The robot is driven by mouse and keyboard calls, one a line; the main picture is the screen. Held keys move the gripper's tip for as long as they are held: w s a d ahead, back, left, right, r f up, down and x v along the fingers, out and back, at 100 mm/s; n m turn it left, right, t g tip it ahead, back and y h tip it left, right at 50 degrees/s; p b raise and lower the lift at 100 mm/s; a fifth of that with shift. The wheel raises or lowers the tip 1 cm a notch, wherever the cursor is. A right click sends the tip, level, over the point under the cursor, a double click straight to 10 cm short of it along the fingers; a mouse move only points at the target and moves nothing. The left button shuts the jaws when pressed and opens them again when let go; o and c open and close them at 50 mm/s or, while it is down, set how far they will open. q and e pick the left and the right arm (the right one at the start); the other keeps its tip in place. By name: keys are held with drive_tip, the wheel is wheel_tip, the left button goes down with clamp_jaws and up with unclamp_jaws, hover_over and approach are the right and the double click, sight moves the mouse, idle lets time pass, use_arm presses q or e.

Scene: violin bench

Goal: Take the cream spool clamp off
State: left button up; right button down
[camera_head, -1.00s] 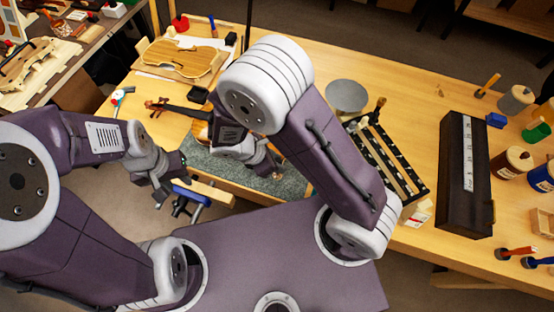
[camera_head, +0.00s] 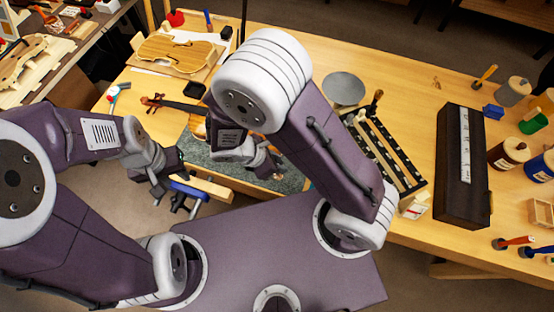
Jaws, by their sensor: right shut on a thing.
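The violin (camera_head: 197,126) lies on the grey mat (camera_head: 207,165) at the bench's front edge. Its dark neck points left, and my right arm covers much of its body. My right gripper (camera_head: 272,168) is low over the right part of the mat. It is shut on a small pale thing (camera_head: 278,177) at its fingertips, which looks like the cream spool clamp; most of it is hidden. My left gripper (camera_head: 178,166) is left of the mat, near the front edge and apart from the violin. Its fingers are too dark and small to tell their opening.
A blue-and-black clamp or vise (camera_head: 190,194) hangs at the front edge below my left gripper. A slotted rack (camera_head: 385,150) and a long dark case (camera_head: 462,165) stand to the right, with jars (camera_head: 509,153) beyond. A violin plate (camera_head: 174,54) lies at the back left.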

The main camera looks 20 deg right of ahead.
wheel_tip(320, 180, up, 7)
drive_tip(key=p, duration=0.7)
drive_tip(key=shift+r, duration=0.1)
